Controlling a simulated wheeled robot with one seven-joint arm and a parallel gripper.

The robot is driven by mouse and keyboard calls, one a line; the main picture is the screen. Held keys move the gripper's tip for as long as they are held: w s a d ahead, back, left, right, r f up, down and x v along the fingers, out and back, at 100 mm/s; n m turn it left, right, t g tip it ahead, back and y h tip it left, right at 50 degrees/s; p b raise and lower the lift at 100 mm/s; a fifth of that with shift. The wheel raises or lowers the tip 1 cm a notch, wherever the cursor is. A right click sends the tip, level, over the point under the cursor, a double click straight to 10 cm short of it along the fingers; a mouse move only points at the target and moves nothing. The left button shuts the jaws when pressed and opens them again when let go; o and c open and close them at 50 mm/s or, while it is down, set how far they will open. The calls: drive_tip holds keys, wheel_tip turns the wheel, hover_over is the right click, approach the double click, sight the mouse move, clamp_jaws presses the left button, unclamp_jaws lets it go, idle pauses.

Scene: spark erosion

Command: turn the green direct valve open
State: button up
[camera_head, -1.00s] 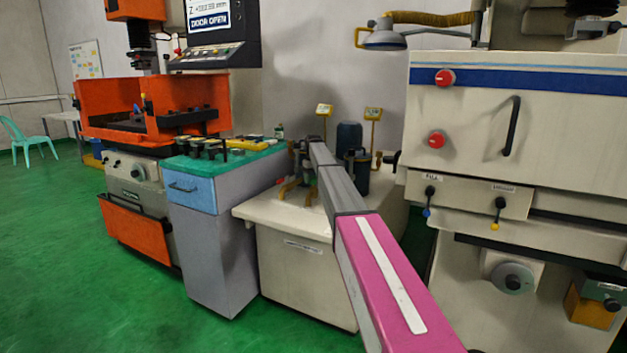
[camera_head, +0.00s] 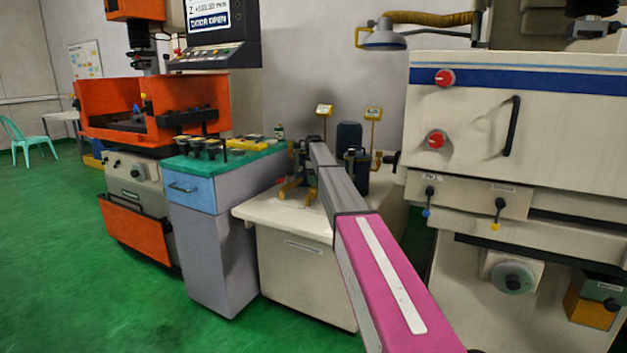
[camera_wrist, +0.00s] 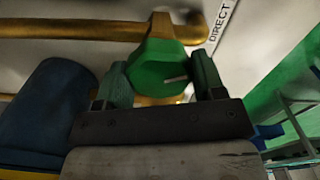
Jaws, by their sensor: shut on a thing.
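In the wrist view, the green direct valve (camera_wrist: 156,68) is a green handle on a brass-yellow pipe (camera_wrist: 75,30), beside a label (camera_wrist: 219,26) reading DIRECT. My gripper (camera_wrist: 160,85) has one finger on each side of the green handle and is shut on it. A pale mark shows on the handle's face. In the head view, my arm reaches over the cream tank unit (camera_head: 290,222), and brass pipes (camera_head: 290,188) show beside it. The valve and my fingertips cannot be made out there.
A dark blue cylinder (camera_wrist: 48,112) stands left of my gripper in the wrist view. In the head view, a grey cart (camera_head: 215,240) with a green top stands left of the tank unit, and a large cream machine (camera_head: 500,130) stands at right. Green floor is free at left.

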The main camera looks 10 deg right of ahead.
drive_tip(key=shift+n, duration=0.7)
drive_tip(key=o, duration=0.9)
drive_tip(key=shift+o, duration=0.2)
drive_tip(key=shift+r, duration=0.1)
wheel_tip(320, 180, up, 10)
drive_tip(key=shift+f, duration=0.2)
drive_tip(key=shift+r, duration=0.5)
